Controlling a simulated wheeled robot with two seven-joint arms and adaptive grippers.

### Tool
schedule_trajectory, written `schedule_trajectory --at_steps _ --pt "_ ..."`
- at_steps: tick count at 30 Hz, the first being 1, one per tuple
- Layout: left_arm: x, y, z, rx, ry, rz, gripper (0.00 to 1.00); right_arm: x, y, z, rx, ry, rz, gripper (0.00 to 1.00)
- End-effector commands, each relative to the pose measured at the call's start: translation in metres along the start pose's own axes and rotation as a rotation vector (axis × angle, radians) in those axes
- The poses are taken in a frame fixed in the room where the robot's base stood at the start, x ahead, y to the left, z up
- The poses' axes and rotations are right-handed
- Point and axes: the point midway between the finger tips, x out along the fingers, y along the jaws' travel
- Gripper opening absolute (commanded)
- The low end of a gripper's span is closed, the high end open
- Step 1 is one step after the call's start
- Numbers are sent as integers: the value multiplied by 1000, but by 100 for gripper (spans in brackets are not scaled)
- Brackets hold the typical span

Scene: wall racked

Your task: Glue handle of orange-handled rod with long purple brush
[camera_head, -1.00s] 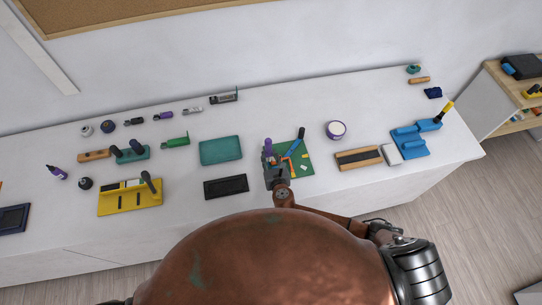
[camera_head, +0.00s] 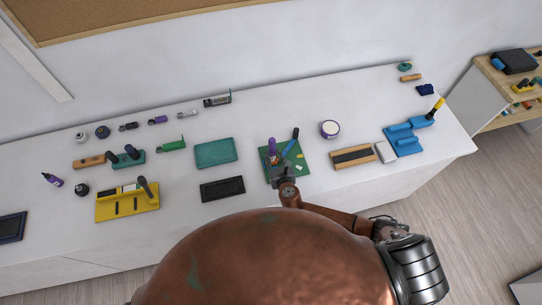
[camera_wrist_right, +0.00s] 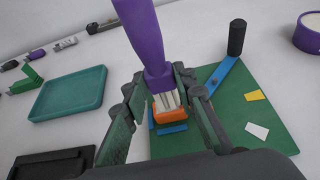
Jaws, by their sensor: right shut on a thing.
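A long purple brush (camera_wrist_right: 145,40) with pale bristles points bristles-down between the fingers of my right gripper (camera_wrist_right: 163,82), which is shut on it. It also shows upright in the head view (camera_head: 272,145). An orange part (camera_wrist_right: 165,110), seemingly the rod's handle, sits right at the bristles. I cannot tell whether they touch, and the rest of the rod is hidden by the gripper. Blue pieces (camera_wrist_right: 172,128) lie just below the orange part. A green mat (camera_wrist_right: 228,118) lies beneath. My left gripper is not in view.
A blue bar with a dark upright knob (camera_wrist_right: 236,38) stands at the mat's far side. A teal tray (camera_head: 216,153) and a black tray (camera_head: 222,188) lie left of the mat. A white-topped purple tub (camera_head: 330,129) and a wooden block (camera_head: 353,157) are to the right.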

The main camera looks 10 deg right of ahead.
Motion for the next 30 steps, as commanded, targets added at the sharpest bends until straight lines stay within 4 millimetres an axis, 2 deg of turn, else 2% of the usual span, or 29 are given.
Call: schedule_trajectory --at_steps 18,30 --pt "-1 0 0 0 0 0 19 1 -28 -4 -1 1 0 1" --pt "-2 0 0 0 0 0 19 1 -24 -5 0 4 -1 1"
